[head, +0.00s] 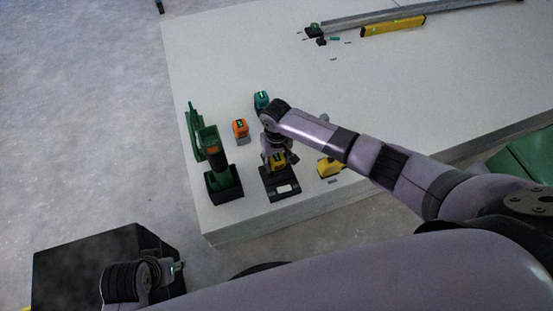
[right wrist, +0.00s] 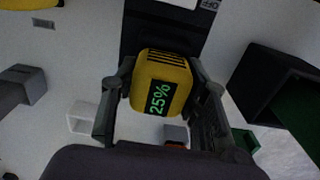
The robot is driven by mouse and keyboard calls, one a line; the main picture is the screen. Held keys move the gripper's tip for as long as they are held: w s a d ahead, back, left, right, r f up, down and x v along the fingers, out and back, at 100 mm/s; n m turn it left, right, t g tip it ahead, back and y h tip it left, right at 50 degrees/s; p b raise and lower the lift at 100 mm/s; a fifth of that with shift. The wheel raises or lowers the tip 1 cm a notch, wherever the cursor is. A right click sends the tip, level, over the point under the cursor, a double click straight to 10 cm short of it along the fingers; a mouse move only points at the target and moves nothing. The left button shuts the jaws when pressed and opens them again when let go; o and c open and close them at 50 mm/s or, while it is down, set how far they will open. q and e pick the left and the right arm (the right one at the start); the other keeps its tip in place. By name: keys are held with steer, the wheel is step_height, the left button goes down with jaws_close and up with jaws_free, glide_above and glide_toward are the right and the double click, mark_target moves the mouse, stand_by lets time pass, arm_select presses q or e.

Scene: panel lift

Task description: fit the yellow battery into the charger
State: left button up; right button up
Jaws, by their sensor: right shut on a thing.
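A yellow battery (right wrist: 163,84) with a green "25%" display is between the two fingers of my right gripper (right wrist: 162,105), which is shut on it. In the head view, the held battery (head: 277,162) is at the back part of the black charger (head: 285,196), near the table's front edge. The charger (right wrist: 160,30) lies behind the battery in the right wrist view, with an "OFF" label at its edge. I cannot tell whether the battery touches the charger or is seated. My left gripper (head: 176,268) shows small at the lower left; its fingers are unclear.
A green tool (head: 207,140) stands in a black base left of the charger. An orange battery (head: 240,127) and a teal battery (head: 262,98) stand behind. Another yellow thing (head: 328,167) is to the right. A yellow level (head: 393,26) lies at the back.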

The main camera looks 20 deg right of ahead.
steer(key=o, duration=1.4)
steer(key=shift+c, duration=0.2)
step_height(320, 180, up, 12)
steer(key=shift+s, duration=0.1)
